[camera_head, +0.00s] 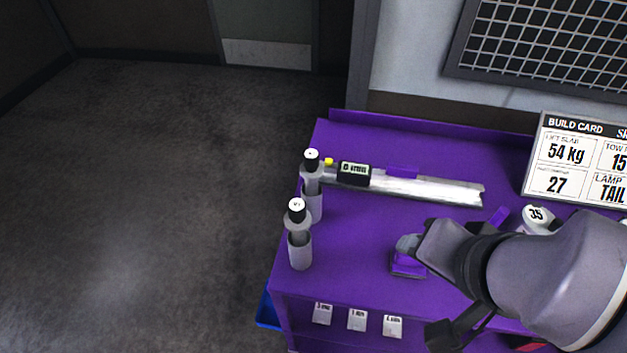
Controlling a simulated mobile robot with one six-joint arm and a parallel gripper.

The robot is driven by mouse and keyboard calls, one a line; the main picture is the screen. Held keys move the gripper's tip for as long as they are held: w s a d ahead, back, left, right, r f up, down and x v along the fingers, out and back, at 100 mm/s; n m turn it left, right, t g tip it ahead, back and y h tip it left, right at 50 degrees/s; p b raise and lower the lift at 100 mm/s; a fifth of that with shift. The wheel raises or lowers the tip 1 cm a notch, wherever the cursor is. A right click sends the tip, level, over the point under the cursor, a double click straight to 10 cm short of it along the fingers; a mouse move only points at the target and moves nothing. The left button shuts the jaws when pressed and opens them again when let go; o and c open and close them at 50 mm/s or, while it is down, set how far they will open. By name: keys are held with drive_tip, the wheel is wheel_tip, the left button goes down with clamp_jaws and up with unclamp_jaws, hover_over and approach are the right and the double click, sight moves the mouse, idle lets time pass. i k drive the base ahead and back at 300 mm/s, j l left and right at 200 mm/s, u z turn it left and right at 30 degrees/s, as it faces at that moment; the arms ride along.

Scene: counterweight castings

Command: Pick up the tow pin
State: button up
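Two grey upright pins with dark necks and white tops stand at the left end of the purple bench. One pin (312,205) is farther back, and the other pin (300,250) is nearer the front edge. Their top labels are too small to read, so I cannot tell which is the tow pin. Another white top marked 35 (537,216) shows at the right, partly hidden by my arm. My gripper (408,252) is right of the pins and apart from them, over or at a small purple block (408,268). Its fingers are not clear.
A caliper-like silver bar (430,188) with a display lies along the back of the purple bench (350,270). A build card (577,160) stands at the right. Small labels (357,320) line the front. Bench surface between pins and gripper is clear.

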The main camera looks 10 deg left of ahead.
sight(311, 170)
drive_tip(key=z, duration=4.9)
drive_tip(key=u, duration=0.65)
drive_tip(key=l+u, duration=0.1)
drive_tip(key=u, duration=0.6)
drive_tip(key=k+u, duration=0.1)
drive_tip(key=u, duration=1.25)
drive_tip(key=k+u, duration=0.1)
drive_tip(key=u, duration=0.55)
drive_tip(key=j+u, duration=0.1)
drive_tip(key=u, duration=1.25)
drive_tip(key=j+u, duration=0.15)
drive_tip(key=u, duration=0.55)
drive_tip(key=i+j+u, duration=0.1)
drive_tip(key=j+u, duration=0.2)
drive_tip(key=i+j+u, duration=0.25)
drive_tip(key=k, duration=0.1)
